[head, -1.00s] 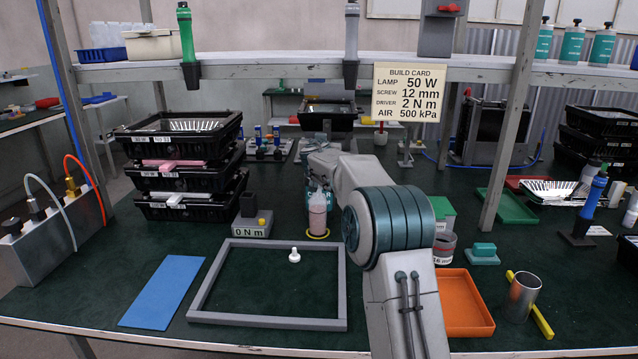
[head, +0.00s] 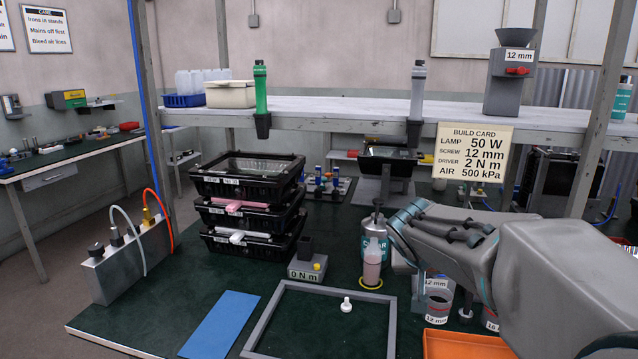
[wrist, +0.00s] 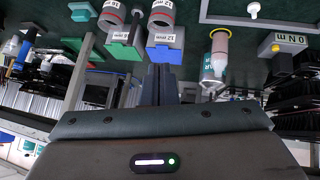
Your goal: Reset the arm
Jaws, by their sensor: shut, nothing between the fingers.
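My gripper (wrist: 160,85) shows in the wrist view as two dark fingers close together, shut and empty. They point toward the bench, which looks upside down there. In the head view my arm reaches in from the right edge over the bench, and its links hide the fingers.
Cups labelled 12 mm (head: 437,305) stand below my arm. A grey frame (head: 262,322) with a small white piece, a blue mat (head: 220,325) and stacked black housings (head: 247,222) are to the left. A shelf (head: 330,113) with a build card (head: 473,154) spans above.

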